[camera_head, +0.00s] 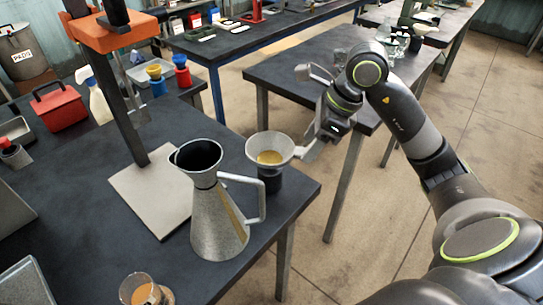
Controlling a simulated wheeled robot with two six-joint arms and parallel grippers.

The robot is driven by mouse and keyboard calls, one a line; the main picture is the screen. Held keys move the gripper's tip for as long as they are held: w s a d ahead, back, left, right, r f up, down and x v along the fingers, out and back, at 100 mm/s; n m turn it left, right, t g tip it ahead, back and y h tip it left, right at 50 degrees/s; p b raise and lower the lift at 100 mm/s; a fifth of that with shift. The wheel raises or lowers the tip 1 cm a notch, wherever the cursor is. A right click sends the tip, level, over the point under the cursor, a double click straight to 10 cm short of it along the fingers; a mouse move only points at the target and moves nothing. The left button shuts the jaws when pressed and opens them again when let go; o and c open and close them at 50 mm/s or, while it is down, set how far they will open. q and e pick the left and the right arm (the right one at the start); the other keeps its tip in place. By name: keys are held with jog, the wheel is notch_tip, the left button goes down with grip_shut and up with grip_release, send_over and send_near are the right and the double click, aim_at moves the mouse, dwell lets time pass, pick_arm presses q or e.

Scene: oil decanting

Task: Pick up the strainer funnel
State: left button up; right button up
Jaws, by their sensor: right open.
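The strainer funnel (282,143) is a pale grey bowl with a yellowish middle. It sits upright on a dark cup-like holder (269,180) near the right edge of the dark table. My right gripper (310,112) is just to the right of the funnel, open and with nothing between its fingers. Its lower finger is close to the funnel's right rim; I cannot tell whether they touch. My left gripper is not in view.
A tall metal jug (217,218) with a side handle stands close to the left of the funnel. Behind it is a stand with a pale base plate (150,190). A glass of amber liquid (140,291) is at the front. The table's right edge (308,200) is near.

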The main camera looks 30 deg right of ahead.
aim_at(303, 151)
jog(key=shift+w+a+f, duration=0.1)
jog(key=shift+a+f, duration=0.1)
jog(key=shift+f, duration=0.3)
jog(key=shift+p+x, duration=0.7)
jog(key=shift+x, duration=1.25)
jog(key=shift+w+a+f, duration=0.15)
jog(key=shift+w+f, duration=0.15)
jog(key=shift+f, duration=0.3)
jog(key=c, duration=1.1)
jog(key=shift+r, duration=0.15)
